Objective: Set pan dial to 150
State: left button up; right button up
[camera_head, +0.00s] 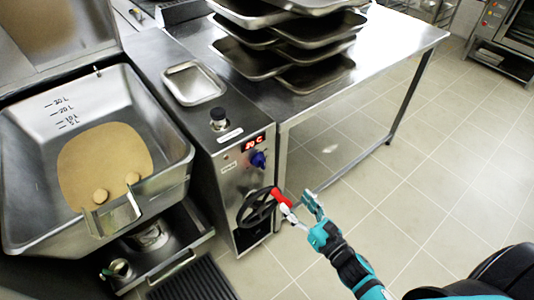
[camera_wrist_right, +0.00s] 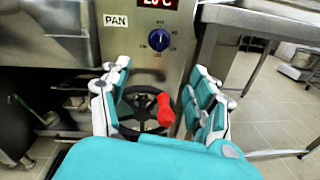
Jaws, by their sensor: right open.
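The pan dial is a blue knob (camera_head: 258,160) on the steel front panel, below a red lit display (camera_head: 253,143) that seems to read 20 C. In the right wrist view, the dial (camera_wrist_right: 159,40) sits ahead, beyond and above the space between the fingers, with a PAN label (camera_wrist_right: 115,20) to its left. My right gripper (camera_head: 301,206) is open and empty, in front of the panel and lower than the dial, apart from it. It also shows in the right wrist view (camera_wrist_right: 158,82). My left gripper is not in view.
A black handwheel (camera_head: 256,208) with a red handle (camera_head: 280,197) is below the dial, close to my right gripper. The tilting pan (camera_head: 30,150) stands left. A steel table (camera_head: 400,38) with stacked trays (camera_head: 315,30) is at the back.

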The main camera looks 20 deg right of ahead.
aim_at(264, 167)
jog(key=p+x, duration=0.1)
jog(key=x, duration=1.5)
jog(key=shift+w+a, duration=0.1)
jog(key=shift+w, duration=0.05)
jog(key=shift+c, duration=0.3)
jog(key=c, duration=1.1)
